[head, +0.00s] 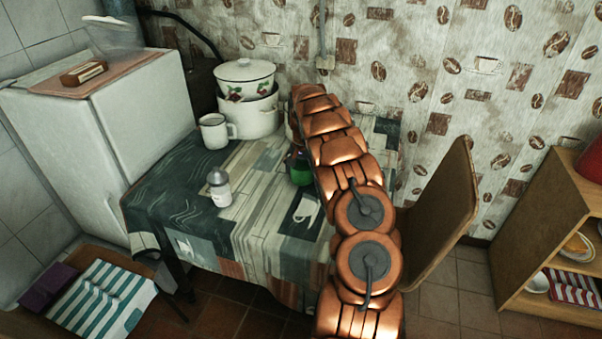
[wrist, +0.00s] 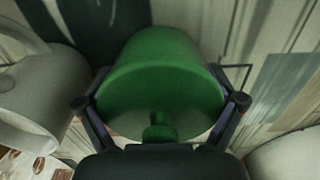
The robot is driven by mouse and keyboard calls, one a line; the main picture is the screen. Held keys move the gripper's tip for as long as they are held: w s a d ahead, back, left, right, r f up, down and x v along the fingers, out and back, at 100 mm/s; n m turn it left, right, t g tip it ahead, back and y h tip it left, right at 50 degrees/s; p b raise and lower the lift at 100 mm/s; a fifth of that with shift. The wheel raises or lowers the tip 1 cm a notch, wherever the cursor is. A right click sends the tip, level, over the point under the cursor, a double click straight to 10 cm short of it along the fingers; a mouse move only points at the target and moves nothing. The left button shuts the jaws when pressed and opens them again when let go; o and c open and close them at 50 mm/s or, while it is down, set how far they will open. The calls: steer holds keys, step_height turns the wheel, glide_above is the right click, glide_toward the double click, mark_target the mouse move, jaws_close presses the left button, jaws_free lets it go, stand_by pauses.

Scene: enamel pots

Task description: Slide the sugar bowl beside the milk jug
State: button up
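The green sugar bowl (wrist: 165,80) with its knobbed lid fills the middle of the wrist view. In the head view a strip of it (head: 300,171) shows beside my arm, low at the tabletop. My gripper (wrist: 160,102) has one finger on each side of the bowl, close against its sides, and appears shut on it. A white jug with a handle (wrist: 38,100), likely the milk jug, stands close by at the left in the wrist view, apart from the bowl. My arm hides the gripper and that area in the head view.
A white mug (head: 215,131) and stacked enamel pots (head: 253,115) stand at the table's back left. A shaker (head: 219,188) is near the front left. A white rounded thing (wrist: 290,155) is at the wrist view's lower right. A chair (head: 440,210) stands right of the table.

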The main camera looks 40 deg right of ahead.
steer(key=shift+o, duration=0.6)
steer(key=shift+s+d+f, duration=0.1)
steer(key=shift+f, duration=0.05)
steer(key=shift+r, duration=0.25)
step_height(320, 180, up, 12)
steer(key=shift+f, duration=0.25)
